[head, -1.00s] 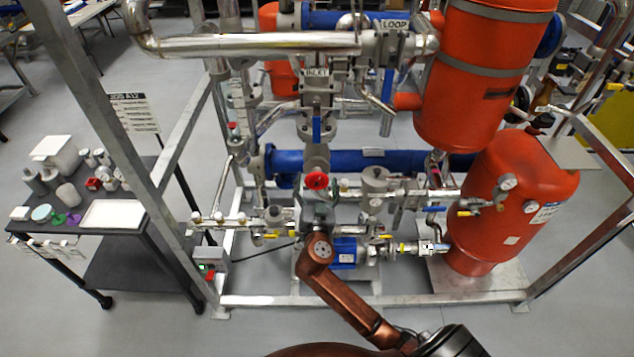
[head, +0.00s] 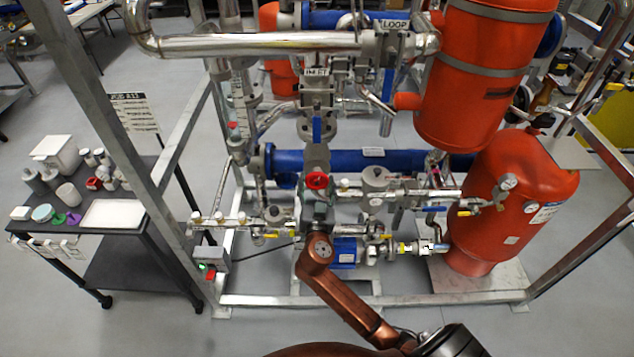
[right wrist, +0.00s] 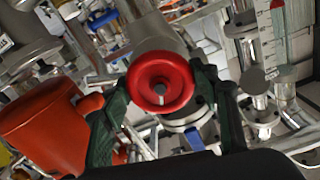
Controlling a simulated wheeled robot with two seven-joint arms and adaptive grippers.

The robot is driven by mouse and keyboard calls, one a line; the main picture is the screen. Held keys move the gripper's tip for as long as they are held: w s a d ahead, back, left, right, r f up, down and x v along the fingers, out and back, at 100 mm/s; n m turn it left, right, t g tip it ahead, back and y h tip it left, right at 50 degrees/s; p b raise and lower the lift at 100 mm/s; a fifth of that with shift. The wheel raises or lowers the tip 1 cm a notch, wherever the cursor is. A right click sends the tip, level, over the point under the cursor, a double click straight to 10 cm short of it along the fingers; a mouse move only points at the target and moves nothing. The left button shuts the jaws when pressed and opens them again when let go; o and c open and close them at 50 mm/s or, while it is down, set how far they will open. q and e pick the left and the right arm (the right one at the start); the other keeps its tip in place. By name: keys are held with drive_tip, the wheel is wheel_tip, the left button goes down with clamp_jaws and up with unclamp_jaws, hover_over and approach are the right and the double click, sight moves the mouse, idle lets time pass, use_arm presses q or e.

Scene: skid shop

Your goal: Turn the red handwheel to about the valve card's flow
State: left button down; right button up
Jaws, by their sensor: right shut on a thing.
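The red handwheel (head: 317,181) sits on a valve in the middle of the pipe skid. In the right wrist view the red handwheel (right wrist: 161,82) faces me, with a dark groove around its hub. My right gripper (head: 317,200) reaches it from the front; most of it is hidden behind my copper arm. In the wrist view its dark green fingers (right wrist: 163,92) lie on either side of the wheel and are shut on its rim. A placard (head: 135,112) hangs on the left; its small print is unreadable. My left gripper is not in view.
A clear scale tube (head: 238,108) stands left of the valve. The skid's frame bar (head: 400,299) runs in front. A black cart (head: 60,228) with small parts stands left.

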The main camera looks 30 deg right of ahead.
drive_tip(key=n, duration=0.3)
drive_tip(key=shift+n+p, duration=0.3)
drive_tip(key=shift+p, duration=0.05)
drive_tip(key=n, duration=0.2)
drive_tip(key=shift+r+n+p, duration=0.1)
drive_tip(key=shift+n+p, duration=0.25)
drive_tip(key=shift+n, duration=0.05)
drive_tip(key=n+p, duration=0.2)
drive_tip(key=n, duration=0.4)
drive_tip(key=n+p, duration=0.3)
drive_tip(key=n, duration=0.3)
drive_tip(key=shift+r+n+p, duration=0.1)
drive_tip(key=shift+n+p, duration=0.3)
drive_tip(key=n+p, duration=0.2)
drive_tip(key=n, duration=0.2)
drive_tip(key=shift+n+p, duration=0.6)
drive_tip(key=shift+n, duration=0.3)
drive_tip(key=o, duration=1.2)
drive_tip(key=shift+c, duration=0.2)
